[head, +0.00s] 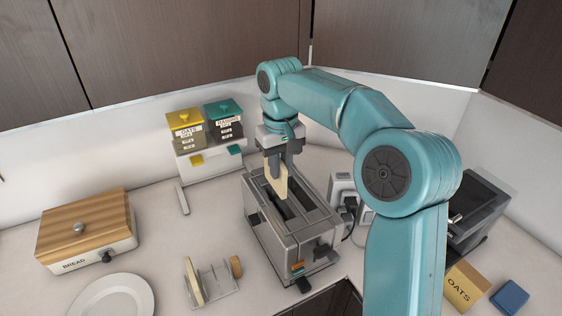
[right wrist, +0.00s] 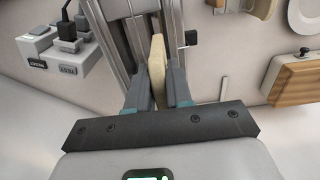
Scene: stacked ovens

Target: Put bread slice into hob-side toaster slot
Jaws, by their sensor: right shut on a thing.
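The silver toaster (head: 282,240) stands on the counter, with two long dark slots in its top and dark levers at its near end. My right gripper (head: 277,163) is above its far end, shut on a pale bread slice (head: 277,182). The slice hangs upright, its lower edge at or just above the slots; I cannot tell whether it has entered one. In the right wrist view my right gripper's fingers (right wrist: 161,90) clasp the bread slice (right wrist: 157,58) from both sides, with the toaster (right wrist: 116,30) beyond. My left gripper is not in view.
A toast rack (head: 215,285) holding a slice stands left of the toaster. An oats box (head: 465,287) and blue block (head: 510,297) lie right.

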